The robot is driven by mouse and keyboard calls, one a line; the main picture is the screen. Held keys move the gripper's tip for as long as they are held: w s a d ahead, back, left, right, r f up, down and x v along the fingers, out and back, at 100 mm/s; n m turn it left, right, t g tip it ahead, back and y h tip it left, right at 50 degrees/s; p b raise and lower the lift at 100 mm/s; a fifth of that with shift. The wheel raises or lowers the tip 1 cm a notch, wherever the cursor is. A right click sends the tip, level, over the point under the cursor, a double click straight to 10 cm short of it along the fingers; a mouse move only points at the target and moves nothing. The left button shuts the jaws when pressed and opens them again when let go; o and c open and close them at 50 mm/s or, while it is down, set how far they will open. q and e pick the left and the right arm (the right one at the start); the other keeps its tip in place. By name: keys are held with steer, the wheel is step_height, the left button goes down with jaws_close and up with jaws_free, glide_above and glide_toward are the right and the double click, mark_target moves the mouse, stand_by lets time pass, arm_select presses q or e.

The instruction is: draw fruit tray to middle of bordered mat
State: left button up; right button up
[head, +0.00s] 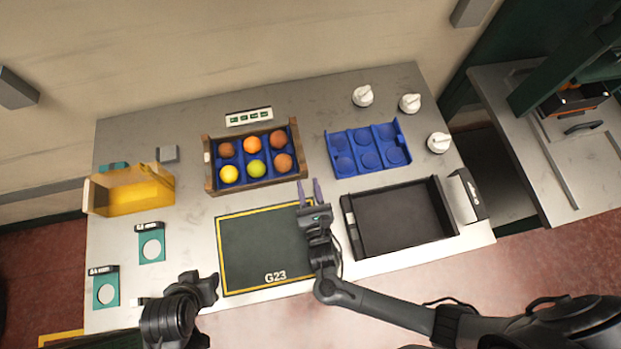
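The fruit tray is a wooden crate (210,178) with a blue compartment insert, at the back centre-left of the table. It holds several round fruits: orange and brownish ones behind and at right, a yellow (229,174) and a yellow-green one (257,168) in front. The bordered mat (262,240) is dark green with a yellow border and "G23" on it, in front of the crate and apart from it. My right gripper (309,191) is open and empty, just off the crate's front right corner, over the mat's right edge. My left gripper (207,288) is near the mat's front left corner; its fingers are unclear.
An empty blue tray (368,148) and a black bin (398,218) stand at right, with white knobs (363,96) behind. A yellow open box (130,192) and teal cards (151,246) are at left. The mat is bare.

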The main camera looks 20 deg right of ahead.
mark_target(305, 171)
steer(key=shift+w+d, duration=0.15)
steer(key=shift+w, duration=1.15)
steer(key=shift+w+d, duration=0.2)
steer(key=shift+w, duration=1.1)
steer(key=shift+w+d, duration=0.15)
steer(key=shift+w, duration=1.15)
jaws_close()
